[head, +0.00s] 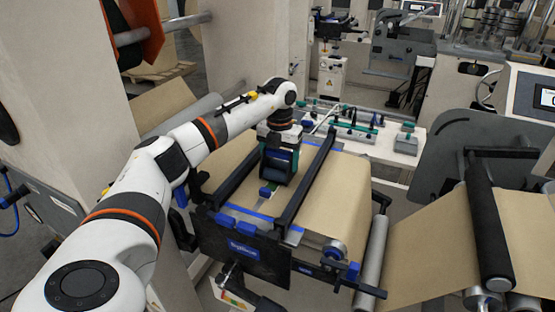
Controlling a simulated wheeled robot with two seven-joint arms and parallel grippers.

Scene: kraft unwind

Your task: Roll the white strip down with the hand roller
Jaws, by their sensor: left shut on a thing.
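My left gripper (281,160) points down over the brown kraft web (335,190) on the splicing table, between two black crossbars. It is shut on the hand roller, which is mostly hidden by the gripper; a green and blue part (267,189) shows at its lower left, close to the web. The white strip is hard to make out from here, and the gripper and bars cover part of that area. I cannot tell whether the roller touches it. My right gripper is not in view.
The black crossbars (306,180) stand on both sides of the gripper. A dark front plate (243,247) and a grey roller (372,262) edge the table. A white bench (400,143) with tools stands behind. More kraft web (425,250) hangs at right.

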